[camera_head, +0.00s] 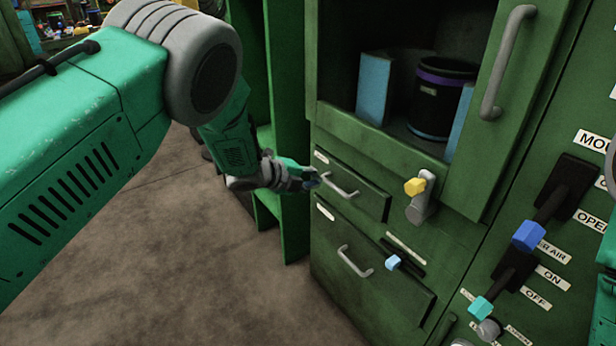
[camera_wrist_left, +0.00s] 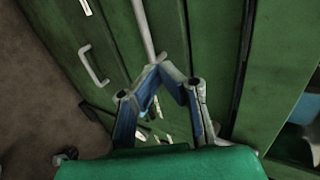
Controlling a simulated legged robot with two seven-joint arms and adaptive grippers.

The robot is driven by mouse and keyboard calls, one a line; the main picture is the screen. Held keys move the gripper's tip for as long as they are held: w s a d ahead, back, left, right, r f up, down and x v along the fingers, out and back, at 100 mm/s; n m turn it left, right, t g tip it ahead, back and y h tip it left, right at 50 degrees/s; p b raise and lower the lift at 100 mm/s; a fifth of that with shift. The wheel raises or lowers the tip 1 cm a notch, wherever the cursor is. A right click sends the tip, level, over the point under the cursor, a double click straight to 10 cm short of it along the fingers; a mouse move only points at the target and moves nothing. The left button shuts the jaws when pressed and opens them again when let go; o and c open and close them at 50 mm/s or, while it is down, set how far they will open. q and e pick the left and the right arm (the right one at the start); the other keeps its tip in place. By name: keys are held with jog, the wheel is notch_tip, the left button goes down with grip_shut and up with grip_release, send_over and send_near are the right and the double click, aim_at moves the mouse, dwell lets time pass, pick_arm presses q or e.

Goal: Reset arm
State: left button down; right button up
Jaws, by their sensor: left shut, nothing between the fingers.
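My left arm comes in from the left in the head view. Its gripper (camera_head: 312,180) is at the left end of the upper drawer's handle (camera_head: 342,189); I cannot tell whether they touch. In the left wrist view the blue-grey fingers (camera_wrist_left: 163,72) meet at their tips with nothing between them. A pale handle (camera_wrist_left: 144,32) runs up just beyond the tips. The upper drawer (camera_head: 362,198) and the lower drawer (camera_head: 375,275) look closed. My right gripper is not in view; only a bit of teal arm shows at the right edge.
The green cabinet has an open upper compartment with a dark bin (camera_head: 441,98) and blue blocks (camera_head: 373,88). A yellow-tipped lever (camera_head: 415,187), a blue lever (camera_head: 527,236) and a teal lever (camera_head: 481,308) stick out. The brown floor (camera_head: 215,290) at lower left is clear.

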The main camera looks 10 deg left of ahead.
pick_arm(q)
jog(key=s+a+f+n+g+y, duration=0.1)
jog(key=s+a+f+n, duration=0.25)
jog(key=s, duration=0.25)
jog(key=s+a+f+n+y, duration=0.2)
jog(key=s+a+f+n, duration=0.1)
jog(key=s+f+n, duration=0.3)
jog(key=s+a+f+n+g+y, duration=0.1)
jog(key=s+a+f+n, duration=0.25)
jog(key=s, duration=0.35)
jog(key=s+a+f+n+g+y, duration=0.1)
jog(key=s+n, duration=0.3)
jog(key=s, duration=0.6)
jog(key=s+a+n+g+y+p, duration=0.1)
jog(key=s+n+g, duration=0.2)
jog(key=s, duration=0.6)
jog(key=s+a+f+n+g+y, duration=0.1)
jog(key=s+n, duration=0.4)
jog(key=s, duration=0.5)
jog(key=shift+s+a+f+g+y+p, duration=0.2)
jog(key=shift+s+f+g+y+p, duration=0.15)
jog(key=shift+g, duration=0.35)
